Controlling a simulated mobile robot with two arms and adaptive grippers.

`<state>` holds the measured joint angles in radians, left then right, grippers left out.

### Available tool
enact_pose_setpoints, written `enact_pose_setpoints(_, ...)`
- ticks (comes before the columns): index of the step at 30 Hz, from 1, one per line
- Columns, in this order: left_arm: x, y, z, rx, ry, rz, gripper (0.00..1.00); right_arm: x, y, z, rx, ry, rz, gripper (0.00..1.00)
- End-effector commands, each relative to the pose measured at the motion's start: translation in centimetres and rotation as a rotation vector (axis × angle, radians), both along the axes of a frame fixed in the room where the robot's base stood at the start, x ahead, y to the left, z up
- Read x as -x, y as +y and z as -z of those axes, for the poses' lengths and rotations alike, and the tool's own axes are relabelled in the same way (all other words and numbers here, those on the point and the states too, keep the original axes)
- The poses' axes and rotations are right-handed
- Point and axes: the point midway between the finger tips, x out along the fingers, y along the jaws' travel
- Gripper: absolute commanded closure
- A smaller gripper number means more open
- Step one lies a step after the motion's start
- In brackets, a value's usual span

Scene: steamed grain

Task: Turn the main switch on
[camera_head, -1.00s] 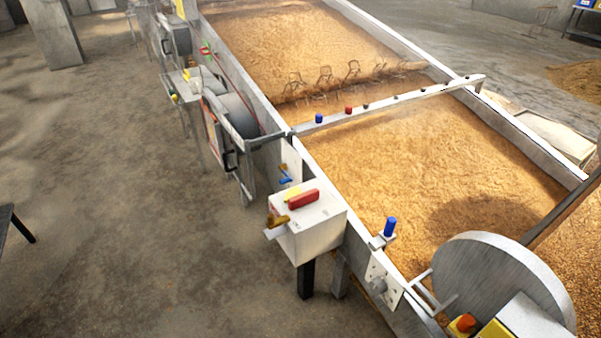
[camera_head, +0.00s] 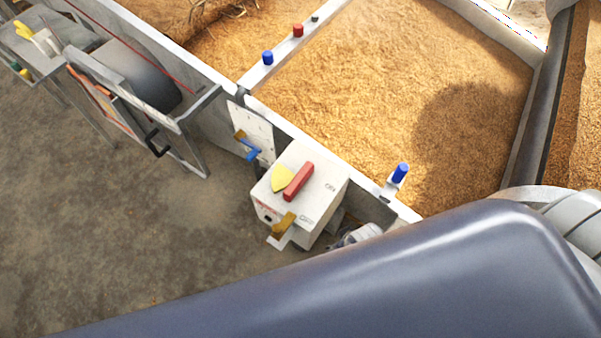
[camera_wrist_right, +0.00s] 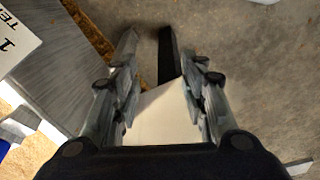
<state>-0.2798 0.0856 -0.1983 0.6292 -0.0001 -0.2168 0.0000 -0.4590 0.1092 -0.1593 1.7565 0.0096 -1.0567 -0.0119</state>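The main switch is a white box (camera_head: 321,193) with a red handle (camera_head: 298,181) and a yellow pointer piece (camera_head: 283,178) on top. Faint ON and OFF lettering shows on the top face, to the right of and below the handle. A brass-yellow lever (camera_head: 283,223) sits on its front. My right gripper (camera_head: 358,236) is just right of the box, mostly hidden behind my arm. In the right wrist view, my right gripper (camera_wrist_right: 163,82) has its fingers apart, with the white box (camera_wrist_right: 162,118) showing between and beyond them. Contact cannot be told. My left gripper is not in view.
The grain bed (camera_head: 400,80) lies behind the box, edged by a metal wall. A blue knob (camera_head: 400,173) stands on that wall to the right. A panel with blue and yellow levers (camera_head: 249,146) is left of the box. The floor at left (camera_head: 110,220) is clear.

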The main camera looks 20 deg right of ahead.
Motion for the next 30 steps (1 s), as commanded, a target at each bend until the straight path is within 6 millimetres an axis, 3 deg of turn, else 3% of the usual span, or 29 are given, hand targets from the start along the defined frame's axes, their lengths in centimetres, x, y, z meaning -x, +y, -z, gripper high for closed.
enact_pose_setpoints(1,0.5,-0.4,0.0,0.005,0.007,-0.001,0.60,-0.5,0.1,-2.1,-0.002,-0.012,0.000,0.60)
enact_pose_setpoints(3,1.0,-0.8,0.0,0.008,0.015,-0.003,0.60,-0.9,0.2,-4.5,-0.004,-0.021,-0.001,0.60)
enact_pose_setpoints(11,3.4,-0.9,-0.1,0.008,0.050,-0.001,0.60,-2.2,1.1,-12.6,-0.018,-0.063,-0.048,0.60)
enact_pose_setpoints(15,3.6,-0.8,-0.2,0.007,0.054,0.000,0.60,-4.4,4.2,-17.2,-0.051,-0.108,-0.226,0.60)
enact_pose_setpoints(23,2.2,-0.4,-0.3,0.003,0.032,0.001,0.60,-8.0,9.9,-19.7,-0.072,-0.152,-0.632,0.60)
enact_pose_setpoints(30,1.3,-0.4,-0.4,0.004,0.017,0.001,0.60,-11.4,13.7,-21.3,-0.007,-0.167,-1.145,0.60)
